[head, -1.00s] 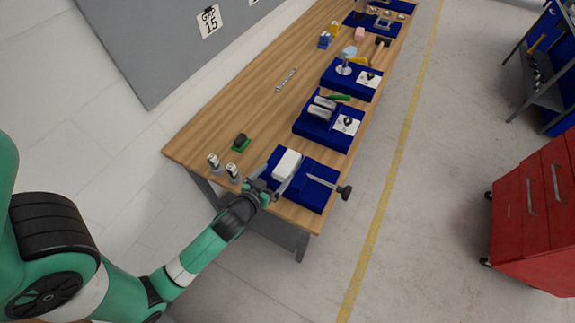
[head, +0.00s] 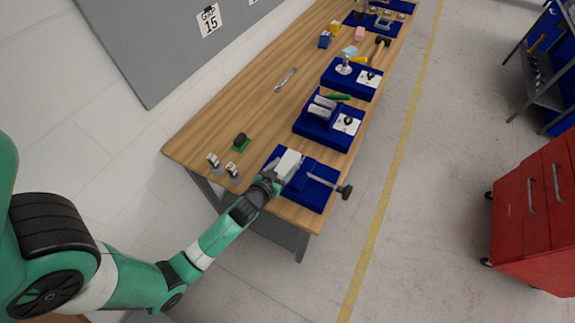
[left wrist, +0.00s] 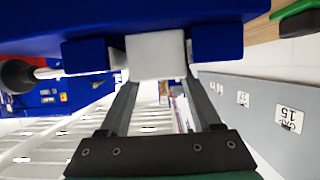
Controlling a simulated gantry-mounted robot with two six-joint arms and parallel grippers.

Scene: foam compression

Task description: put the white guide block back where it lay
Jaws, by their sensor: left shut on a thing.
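The white guide block (head: 289,163) is at the left part of the nearest blue foam tray (head: 319,196). My left gripper (head: 279,180) is shut on the block from the near left side. In the left wrist view, the white block (left wrist: 155,55) is between the two fingers (left wrist: 157,84), with a blue foam piece on each side of it. I cannot tell whether the block rests fully in the foam. My right gripper is not in view.
A dark-knobbed rod (head: 328,184) lies across the same tray. Two small metal-topped pieces (head: 223,165) and a green-and-black item (head: 241,142) stand left of it. More blue trays (head: 328,122) line the bench. A wrench (head: 286,79) lies on clear wood.

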